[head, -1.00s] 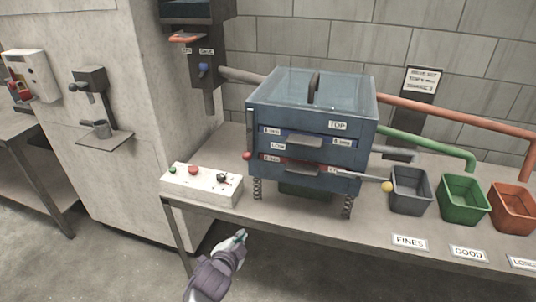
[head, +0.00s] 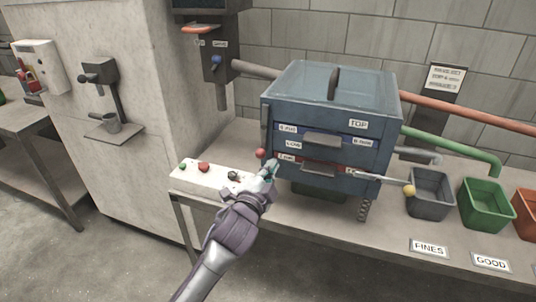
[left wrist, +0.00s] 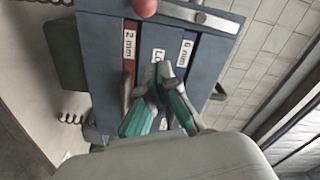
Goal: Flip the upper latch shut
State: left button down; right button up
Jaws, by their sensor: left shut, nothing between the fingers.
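The blue sieve box (head: 290,98) stands on the bench with drawer fronts facing me. A latch lever with a red knob (head: 260,153) runs upright along its left edge; in the left wrist view the red knob (left wrist: 145,7) and its metal bar (left wrist: 200,17) show at the top. A second lever with a yellow knob (head: 409,190) sticks out right from the box's lower right. My right gripper is out of view.
A white control box (head: 205,179) with buttons sits left, close to my left gripper. Grey (head: 430,200) and green (head: 487,205) bins stand right, with pipes above. Springs (head: 364,208) carry the sieve box. The bench front (head: 330,218) is mostly clear.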

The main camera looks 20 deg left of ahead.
aim_at(285, 142)
pick_arm(q)
jog(key=w, duration=0.9)
jog(key=shift+d+r+p, duration=0.1)
jog(key=shift+d+p, duration=0.2)
jog(key=shift+p, duration=0.1)
jog(key=shift+s+a+f+p, duration=0.2)
jog(key=shift+s+a+f, duration=0.15)
jog(key=shift+a, duration=0.3)
jog(key=shift+s+a+f+p, duration=0.2)
jog(key=shift+a+f, duration=0.1)
jog(key=shift+a, duration=0.3)
jog(key=shift+s+a+f, duration=0.25)
jog(key=shift+s+a, duration=0.05)
jog(key=shift+a, duration=0.25)
